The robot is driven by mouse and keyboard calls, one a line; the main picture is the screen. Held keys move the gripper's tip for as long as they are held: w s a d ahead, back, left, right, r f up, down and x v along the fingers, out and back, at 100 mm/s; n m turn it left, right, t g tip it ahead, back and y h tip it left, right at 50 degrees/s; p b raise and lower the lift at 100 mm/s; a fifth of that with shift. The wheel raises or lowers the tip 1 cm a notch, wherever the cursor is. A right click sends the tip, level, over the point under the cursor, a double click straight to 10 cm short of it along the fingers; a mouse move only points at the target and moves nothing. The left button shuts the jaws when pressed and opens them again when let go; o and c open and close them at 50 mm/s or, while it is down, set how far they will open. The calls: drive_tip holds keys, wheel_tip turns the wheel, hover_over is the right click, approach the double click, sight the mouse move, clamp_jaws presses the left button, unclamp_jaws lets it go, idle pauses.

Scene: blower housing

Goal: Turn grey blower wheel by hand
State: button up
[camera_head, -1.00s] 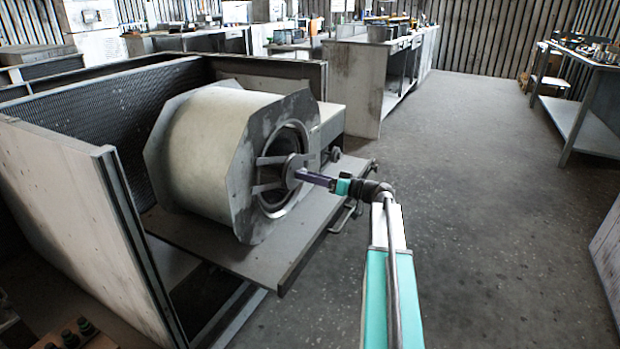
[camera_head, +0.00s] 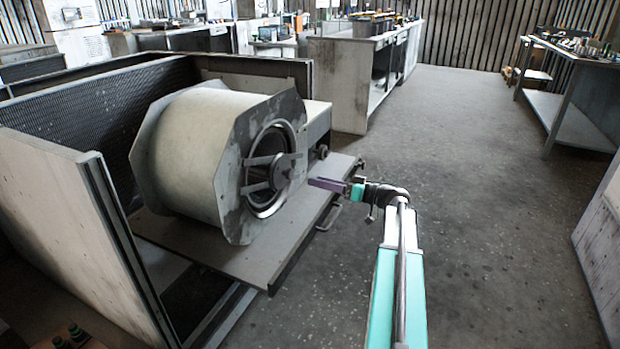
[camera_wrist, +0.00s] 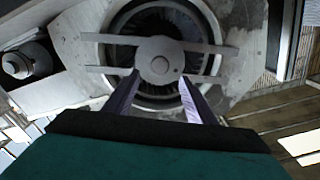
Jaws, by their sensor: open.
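The blower housing (camera_head: 190,150) is a large cream drum with grey octagonal end plates, lying on its side on a metal shelf. Its round opening faces right. Inside it is the grey blower wheel (camera_wrist: 145,88), dark and finned, behind a grey bracket (camera_wrist: 212,47) with a round hub (camera_wrist: 160,66). The bracket and hub partly hide the wheel. My gripper (camera_head: 312,182) is to the right of the opening, apart from the hub and empty. In the wrist view its two fingers (camera_wrist: 161,78) are spread, one at each side below the hub.
The shelf (camera_head: 225,250) carries the housing, with a handle (camera_head: 328,217) at its edge. A pale panel (camera_head: 70,230) stands at the left. A motor-like part (camera_wrist: 25,60) sits beside the housing. Workbenches (camera_head: 335,75) stand behind. The floor (camera_head: 470,170) at right is clear.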

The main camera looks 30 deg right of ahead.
drive_tip(key=shift+p+v, duration=0.3)
drive_tip(key=shift+v, duration=2.25)
